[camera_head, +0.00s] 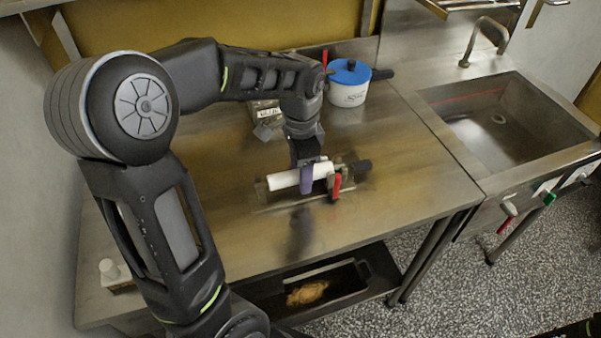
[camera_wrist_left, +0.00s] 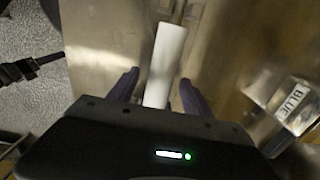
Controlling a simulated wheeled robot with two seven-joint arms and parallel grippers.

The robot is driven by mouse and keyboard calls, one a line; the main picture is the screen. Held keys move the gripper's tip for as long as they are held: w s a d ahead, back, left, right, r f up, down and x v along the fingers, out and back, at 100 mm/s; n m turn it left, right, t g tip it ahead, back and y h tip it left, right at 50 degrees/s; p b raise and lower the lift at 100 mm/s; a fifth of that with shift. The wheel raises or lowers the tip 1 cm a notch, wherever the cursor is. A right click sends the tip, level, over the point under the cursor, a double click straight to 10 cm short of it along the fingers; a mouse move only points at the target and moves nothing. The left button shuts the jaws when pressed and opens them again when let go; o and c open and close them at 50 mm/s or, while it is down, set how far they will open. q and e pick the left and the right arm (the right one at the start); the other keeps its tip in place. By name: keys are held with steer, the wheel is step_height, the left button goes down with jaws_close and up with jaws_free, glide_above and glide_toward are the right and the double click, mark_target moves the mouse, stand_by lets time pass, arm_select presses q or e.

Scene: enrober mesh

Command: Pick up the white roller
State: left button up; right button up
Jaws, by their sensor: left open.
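The white roller (camera_head: 285,180) lies on a small metal stand (camera_head: 262,196) on the steel table, with a dark handle end at its right. In the left wrist view the roller (camera_wrist_left: 166,58) runs lengthwise between the two purple fingers. My left gripper (camera_head: 306,178) is over the roller, pointing down, with one finger in front of it. It is open, with a finger on each side of the roller (camera_wrist_left: 160,92). Whether either finger touches the roller cannot be told. The far finger is mostly hidden in the head view.
A red-handled clamp (camera_head: 336,186) stands just right of the gripper. A white pot with a blue lid (camera_head: 349,84) and a clear container labelled BLUE (camera_wrist_left: 291,104) are behind. A sink (camera_head: 500,120) is at the right.

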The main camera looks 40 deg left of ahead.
stand_by(0.6)
arm_select(q)
jaws_close()
stand_by(0.4)
